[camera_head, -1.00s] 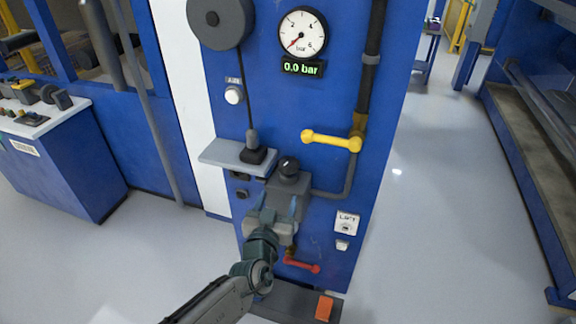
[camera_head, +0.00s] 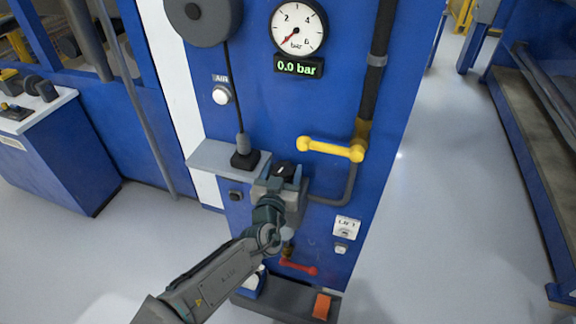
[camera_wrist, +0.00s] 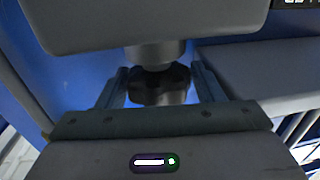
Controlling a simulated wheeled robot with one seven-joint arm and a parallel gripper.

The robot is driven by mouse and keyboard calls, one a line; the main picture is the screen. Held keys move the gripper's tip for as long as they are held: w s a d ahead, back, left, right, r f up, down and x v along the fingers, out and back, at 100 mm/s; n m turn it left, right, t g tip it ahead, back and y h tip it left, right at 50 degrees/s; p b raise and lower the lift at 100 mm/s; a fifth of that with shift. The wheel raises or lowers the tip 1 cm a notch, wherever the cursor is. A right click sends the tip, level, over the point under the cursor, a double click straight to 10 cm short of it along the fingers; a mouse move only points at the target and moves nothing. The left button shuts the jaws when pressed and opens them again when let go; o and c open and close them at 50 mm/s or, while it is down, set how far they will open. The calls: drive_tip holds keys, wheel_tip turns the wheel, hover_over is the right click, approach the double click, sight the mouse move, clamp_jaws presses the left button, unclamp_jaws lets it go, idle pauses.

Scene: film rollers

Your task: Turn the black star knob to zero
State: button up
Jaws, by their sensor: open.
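The black star knob (camera_head: 284,169) sits on a grey block on the front of the blue panel. In the wrist view the dark lobed knob (camera_wrist: 158,86) lies between the two fingers, below a grey cylindrical stem. My gripper (camera_wrist: 160,82) is open, one finger on each side of the knob, and I cannot tell whether either touches it. In the head view my gripper (camera_head: 283,181) is at the knob and partly hides it and the block. The round gauge (camera_head: 298,28) points near zero, and the display (camera_head: 299,67) below it reads 0.0 bar.
A yellow lever (camera_head: 332,149) sticks out to the upper right of the knob, by a dark vertical pipe. A grey shelf (camera_head: 212,157) with a black fitting is to the left. A red lever (camera_head: 298,267) is below. The floor at right is open.

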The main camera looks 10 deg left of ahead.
drive_tip(key=c, duration=0.7)
drive_tip(key=shift+d, duration=0.1)
drive_tip(key=shift+d, duration=0.1)
drive_tip(key=shift+n+y, duration=0.6)
drive_tip(key=shift+y, duration=0.4)
drive_tip(key=shift+n+y, duration=0.5)
drive_tip(key=shift+y, duration=0.2)
drive_tip(key=shift+g, duration=0.3)
